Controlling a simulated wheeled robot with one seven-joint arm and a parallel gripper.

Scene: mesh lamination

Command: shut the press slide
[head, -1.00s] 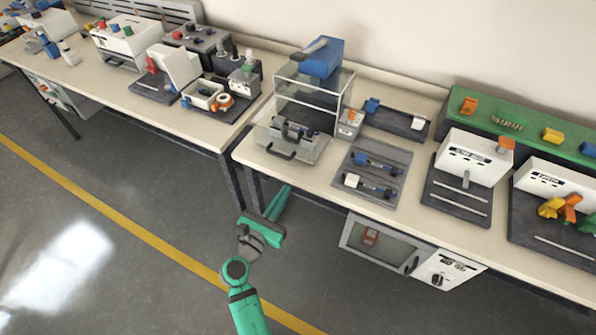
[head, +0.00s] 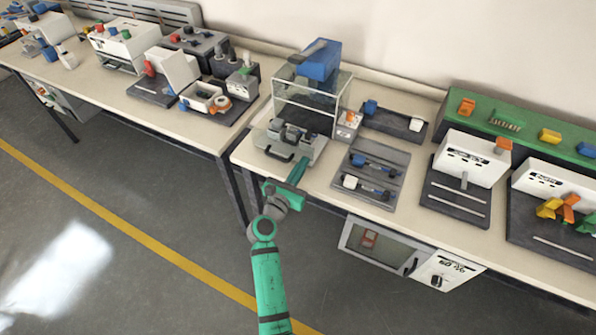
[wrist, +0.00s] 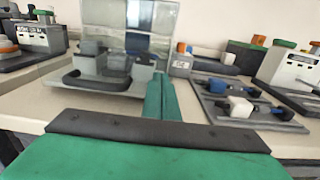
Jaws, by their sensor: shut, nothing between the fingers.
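The press (head: 320,60) has a blue top over a clear-walled housing. Its grey slide (head: 318,146) sticks out in front of the housing, with a dark bar handle (head: 280,153) on its front edge. My gripper (head: 303,164) is shut and empty, at the right front corner of the slide. In the wrist view, the green fingers (wrist: 160,92) stand just right of the slide's handle (wrist: 105,82). I cannot tell whether they touch the slide. Grey clamp-like blocks (wrist: 92,52) sit on the slide.
A grey tray (head: 373,188) with blue and white pieces lies close to the right of my gripper. A small grey box with an orange top (head: 347,125) stands beside the press. The bench front edge (head: 240,163) runs below the slide. The floor in front is clear.

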